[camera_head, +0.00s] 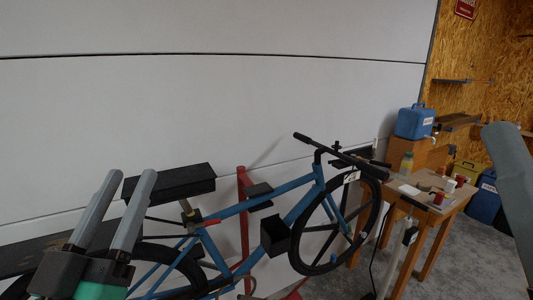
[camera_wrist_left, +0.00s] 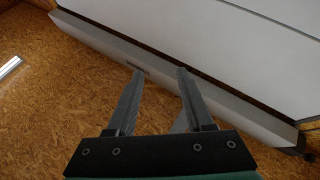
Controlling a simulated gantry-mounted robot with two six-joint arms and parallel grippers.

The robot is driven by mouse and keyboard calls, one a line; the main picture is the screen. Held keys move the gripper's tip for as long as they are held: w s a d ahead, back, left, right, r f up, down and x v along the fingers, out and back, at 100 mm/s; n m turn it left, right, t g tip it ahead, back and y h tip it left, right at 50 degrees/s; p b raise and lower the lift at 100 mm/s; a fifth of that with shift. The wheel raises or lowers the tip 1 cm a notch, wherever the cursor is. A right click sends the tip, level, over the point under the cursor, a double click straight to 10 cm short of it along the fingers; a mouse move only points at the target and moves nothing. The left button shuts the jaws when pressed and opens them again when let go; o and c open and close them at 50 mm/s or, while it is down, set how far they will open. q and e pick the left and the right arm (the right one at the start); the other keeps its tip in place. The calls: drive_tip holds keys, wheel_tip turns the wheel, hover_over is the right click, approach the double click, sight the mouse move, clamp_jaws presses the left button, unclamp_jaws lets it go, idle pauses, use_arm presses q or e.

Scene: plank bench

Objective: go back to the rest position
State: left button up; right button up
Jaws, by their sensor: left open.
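My left gripper (camera_head: 132,175) is at the lower left of the head view. Its two grey fingers point up and stand apart, with nothing between them. In the left wrist view the same gripper (camera_wrist_left: 159,70) is open and empty, in front of chipboard and a pale panel edge. A grey piece at the right edge of the head view looks like part of my right arm; its fingertips cannot be made out.
A blue bicycle (camera_head: 235,209) stands against the white wall (camera_head: 250,110), close to my left gripper. A wooden table (camera_head: 452,200) with small jars is at the right. A blue case (camera_head: 415,121) stands behind it. Grey floor shows at the lower right.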

use_arm(q)
drive_tip(key=s+r+m+t, duration=0.1)
drive_tip(key=s+r+t, duration=0.2)
drive_tip(key=s+r, duration=0.75)
wheel_tip(320, 180, up, 31)
drive_tip(key=p, duration=3.3)
wheel_tip(320, 180, down, 61)
drive_tip(key=b, duration=6.1)
drive_tip(key=shift+s, duration=0.15)
